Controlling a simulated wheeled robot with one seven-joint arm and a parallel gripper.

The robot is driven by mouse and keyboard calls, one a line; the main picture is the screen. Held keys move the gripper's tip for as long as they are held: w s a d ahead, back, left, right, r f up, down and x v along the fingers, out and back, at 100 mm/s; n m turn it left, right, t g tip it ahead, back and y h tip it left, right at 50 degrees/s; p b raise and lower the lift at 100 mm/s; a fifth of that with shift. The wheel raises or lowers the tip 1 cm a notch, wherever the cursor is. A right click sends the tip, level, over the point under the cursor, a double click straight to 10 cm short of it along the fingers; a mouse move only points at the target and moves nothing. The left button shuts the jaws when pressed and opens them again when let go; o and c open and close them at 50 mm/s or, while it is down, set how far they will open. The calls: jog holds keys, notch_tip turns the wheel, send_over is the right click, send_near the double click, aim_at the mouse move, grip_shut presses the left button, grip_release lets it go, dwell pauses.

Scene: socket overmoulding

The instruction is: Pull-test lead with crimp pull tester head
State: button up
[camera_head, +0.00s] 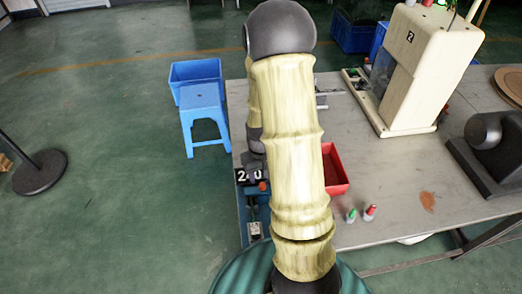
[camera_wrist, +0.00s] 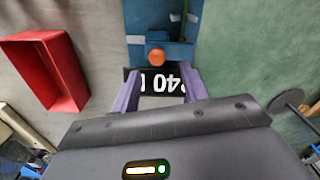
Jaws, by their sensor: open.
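A blue device (camera_wrist: 172,15), which looks like the pull tester, lies at the table's left edge, with an orange knob (camera_wrist: 156,56) and a black display reading 240 (camera_wrist: 148,84). In the head view the device (camera_head: 243,208) is partly hidden by my arm. My gripper (camera_wrist: 161,74) is open, its two purple fingers apart over the display, just short of the knob. Nothing shows held between them. A thin green strand (camera_wrist: 184,22), possibly the lead, runs along the device; I cannot tell where it ends.
A red bin (camera_head: 335,170) stands right of the device. Two small bottles, one green-topped (camera_head: 351,216) and one red-topped (camera_head: 370,212), stand near the table's front edge. A cream machine (camera_head: 420,75) stands farther back. A blue stool (camera_head: 203,115) is on the floor to the left.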

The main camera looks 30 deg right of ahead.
notch_tip(320, 180, up, 12)
dwell(0.4)
jog(key=shift+w+f, duration=0.1)
jog(key=shift+f, duration=0.1)
dwell(0.4)
